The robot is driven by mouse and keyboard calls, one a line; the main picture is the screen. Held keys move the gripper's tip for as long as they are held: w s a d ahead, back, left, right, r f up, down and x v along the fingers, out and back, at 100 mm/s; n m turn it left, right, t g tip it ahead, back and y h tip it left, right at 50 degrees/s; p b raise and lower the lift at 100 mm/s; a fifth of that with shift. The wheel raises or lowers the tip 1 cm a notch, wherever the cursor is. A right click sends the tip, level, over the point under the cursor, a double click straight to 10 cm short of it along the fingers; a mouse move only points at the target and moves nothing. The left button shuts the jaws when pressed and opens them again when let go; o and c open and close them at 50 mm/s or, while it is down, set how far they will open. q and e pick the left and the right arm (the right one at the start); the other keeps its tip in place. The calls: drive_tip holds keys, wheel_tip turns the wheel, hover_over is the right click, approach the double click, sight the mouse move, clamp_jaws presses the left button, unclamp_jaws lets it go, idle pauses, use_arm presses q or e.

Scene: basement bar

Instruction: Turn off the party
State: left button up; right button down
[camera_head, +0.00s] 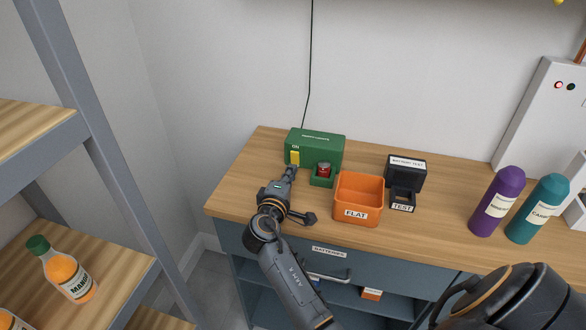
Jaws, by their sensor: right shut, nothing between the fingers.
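A green box (328,145) stands on the wooden worktop against the wall, with a black cable rising behind it. A yellow switch (295,158) is on the left of its front face, with a small "ON" mark above it. My right gripper (291,171) is shut and empty, just below and in front of the yellow switch. I cannot tell whether it touches the switch or box. My left gripper is not in view.
An orange "FLAT" bin (371,184) and a black battery tester (405,174) stand right of the box. Purple (492,212) and teal (532,218) bottles stand farther right. A "BATTERIES" drawer (285,246) is below the worktop (449,206). Shelving (105,255) stands left.

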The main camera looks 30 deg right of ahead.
drive_tip(key=v, duration=0.4)
drive_tip(key=shift+s+a, duration=0.25)
drive_tip(key=shift+a, duration=0.1)
